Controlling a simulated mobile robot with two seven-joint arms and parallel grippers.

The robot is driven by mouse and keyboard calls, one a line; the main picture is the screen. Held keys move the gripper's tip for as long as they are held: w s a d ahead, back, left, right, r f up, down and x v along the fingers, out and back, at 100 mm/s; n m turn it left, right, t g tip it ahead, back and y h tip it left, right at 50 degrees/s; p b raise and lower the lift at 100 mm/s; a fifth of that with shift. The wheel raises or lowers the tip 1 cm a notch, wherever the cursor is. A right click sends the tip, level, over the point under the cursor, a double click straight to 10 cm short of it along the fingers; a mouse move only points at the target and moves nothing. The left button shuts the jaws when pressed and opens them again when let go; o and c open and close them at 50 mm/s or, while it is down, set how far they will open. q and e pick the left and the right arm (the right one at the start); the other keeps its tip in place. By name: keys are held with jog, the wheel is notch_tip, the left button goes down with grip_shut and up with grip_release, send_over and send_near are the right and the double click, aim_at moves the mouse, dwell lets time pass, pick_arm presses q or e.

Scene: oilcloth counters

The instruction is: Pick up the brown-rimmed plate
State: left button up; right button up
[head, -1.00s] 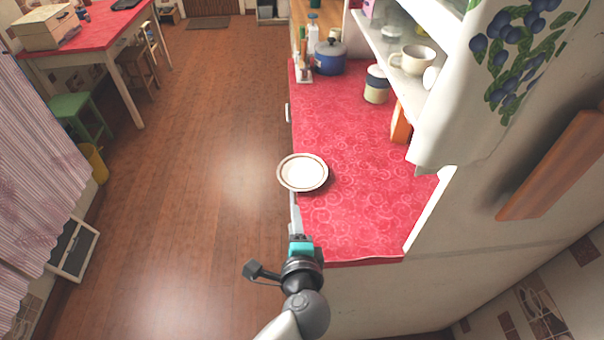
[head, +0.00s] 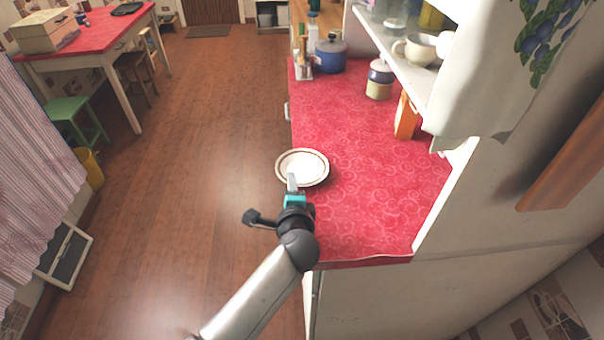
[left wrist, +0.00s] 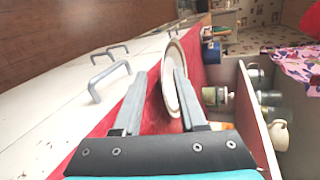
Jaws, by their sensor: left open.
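The brown-rimmed plate (head: 310,167) is white and lies at the left edge of the red counter, its rim reaching over the floor side in the head view. My left gripper (head: 291,182) is at the plate's near side, its fingertips overlapping the near rim in the picture. In the left wrist view the plate (left wrist: 172,70) shows edge-on between the two open fingers (left wrist: 158,85), nearer the right one. I cannot tell whether a finger touches it. The jaws are open. My right gripper is not in view.
The red counter (head: 370,210) is clear right of the plate. A lidded jar (head: 380,80), a blue pot (head: 330,56) and an orange box (head: 405,116) stand farther back. A shelf with a cup (head: 417,48) overhangs the right side. Drawer handles (left wrist: 108,78) line the counter's front.

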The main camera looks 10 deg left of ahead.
pick_arm(q)
jog(key=shift+w, duration=0.1)
grip_shut()
dwell(0.3)
dwell(1.1)
